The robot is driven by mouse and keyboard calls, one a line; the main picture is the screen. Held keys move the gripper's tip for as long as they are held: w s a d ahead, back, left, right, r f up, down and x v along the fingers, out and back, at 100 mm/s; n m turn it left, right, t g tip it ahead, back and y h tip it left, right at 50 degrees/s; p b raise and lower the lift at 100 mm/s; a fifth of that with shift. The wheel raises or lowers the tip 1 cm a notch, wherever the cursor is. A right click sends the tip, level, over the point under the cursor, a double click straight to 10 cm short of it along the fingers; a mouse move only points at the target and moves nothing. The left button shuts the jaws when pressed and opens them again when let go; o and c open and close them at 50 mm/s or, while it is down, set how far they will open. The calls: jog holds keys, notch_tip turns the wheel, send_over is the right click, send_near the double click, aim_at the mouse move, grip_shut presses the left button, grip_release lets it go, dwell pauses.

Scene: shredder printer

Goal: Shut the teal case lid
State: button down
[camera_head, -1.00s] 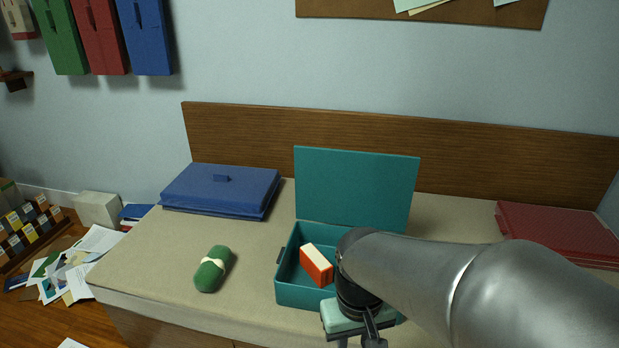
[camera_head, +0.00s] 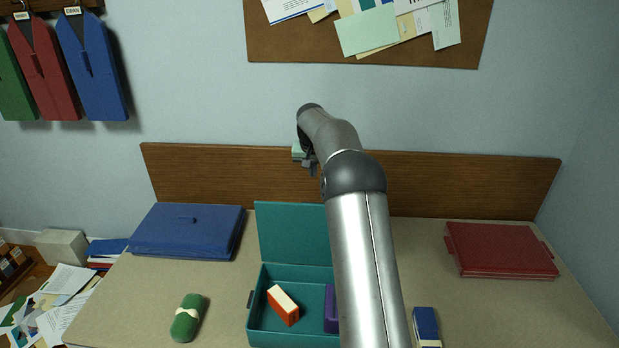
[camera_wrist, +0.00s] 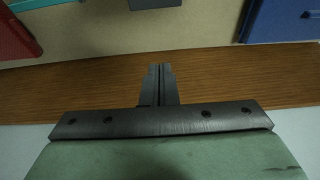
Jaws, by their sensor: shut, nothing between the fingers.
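The teal case (camera_head: 262,330) sits open on the bed-like surface, its lid (camera_head: 285,232) standing upright at the back. An orange and white box (camera_head: 283,304) and a purple block (camera_head: 330,308) lie inside; my arm hides the case's right part. My gripper (camera_head: 309,168) is above and behind the lid, in front of the wooden backboard, apart from the lid. In the wrist view my gripper (camera_wrist: 159,68) has its fingers together with nothing between them. A teal strip, probably the case lid (camera_wrist: 40,3), shows at the top left edge there.
A blue case (camera_head: 188,232) lies shut at left and a red case (camera_head: 500,250) at right. A green rolled item (camera_head: 187,318) lies front left, and a blue and white block (camera_head: 426,326) right of my arm. The wooden backboard (camera_head: 450,185) stands close behind.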

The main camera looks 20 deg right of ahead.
jog(key=p+x, duration=0.2)
jog(key=x, duration=0.7)
jog(key=s+a, duration=0.2)
jog(key=s, duration=0.1)
jog(key=shift+s+f, duration=0.15)
jog(key=shift+s, duration=0.1)
jog(key=shift+s, duration=0.1)
